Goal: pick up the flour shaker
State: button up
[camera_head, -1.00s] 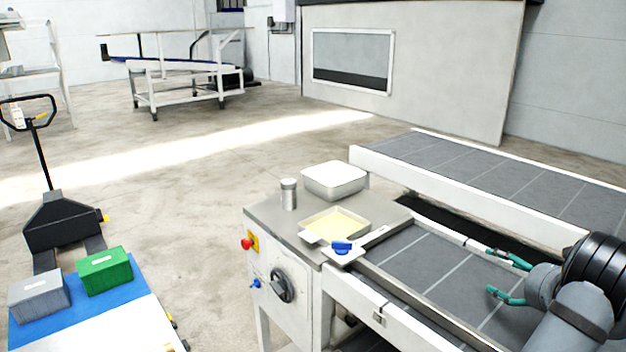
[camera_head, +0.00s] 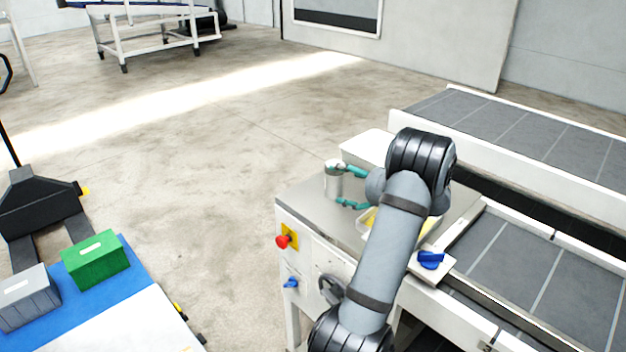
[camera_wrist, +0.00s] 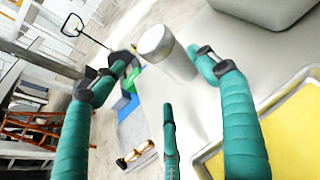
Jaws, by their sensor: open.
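The flour shaker (camera_head: 332,181) is a small silver-grey cylinder with a lighter top, upright on the grey metal tabletop of the machine (camera_head: 305,195). In the wrist view the shaker (camera_wrist: 168,52) shows at upper centre, beyond and between the teal fingers. My gripper (camera_head: 347,188) is open beside the shaker, to its right in the head view, with one finger toward its upper far side and another lower on the near side. In the wrist view my gripper (camera_wrist: 165,62) holds nothing. Whether any finger touches the shaker I cannot tell.
A white lidded tub (camera_head: 365,148) stands behind my gripper. A tray with yellow contents (camera_wrist: 290,130) lies close by, mostly hidden by my arm in the head view. A blue-handled tool (camera_head: 430,260) rests at the tabletop's right. A red button (camera_head: 283,242) sits on the machine's side.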

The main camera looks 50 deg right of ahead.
aim_at(337, 179)
jog(key=shift+x, duration=0.8)
jog(key=shift+w+d+f+p, duration=0.25)
jog(key=shift+w+f+p, duration=0.05)
jog(key=shift+w, duration=0.1)
jog(key=p+x, duration=0.2)
jog(key=x, duration=0.3)
jog(key=shift+w+d+f, duration=0.2)
jog(key=shift+w, duration=0.05)
jog(key=c, duration=0.3)
jog(key=c, duration=0.8)
